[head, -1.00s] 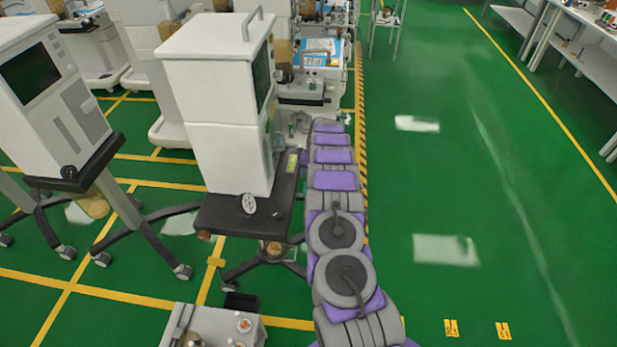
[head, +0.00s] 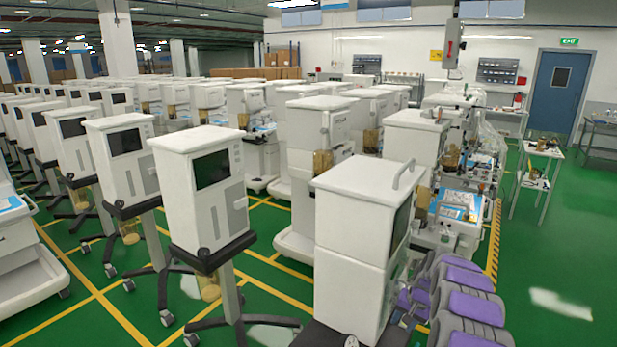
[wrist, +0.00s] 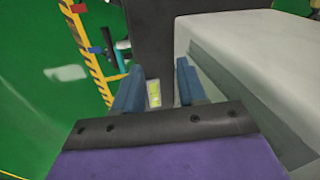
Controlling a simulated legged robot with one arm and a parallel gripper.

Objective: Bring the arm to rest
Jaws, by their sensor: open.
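My gripper (wrist: 158,68) shows in the wrist view with its two blue fingers spread apart and nothing between them. It faces a dark surface (wrist: 140,25) close to a large white cart body (wrist: 250,45), which fills the right side. A small yellow-green label (wrist: 154,93) shows between the fingers, behind them. I cannot tell whether a finger touches the cart. The gripper itself cannot be made out there.
Rows of white carts (head: 205,190) fill the left and middle, with wheeled legs spread over the green floor. Equipment with a blue-topped unit (head: 455,210) stands beyond my arm. A small shelf trolley (head: 535,180) stands further right. Open floor (head: 560,260) lies on the right.

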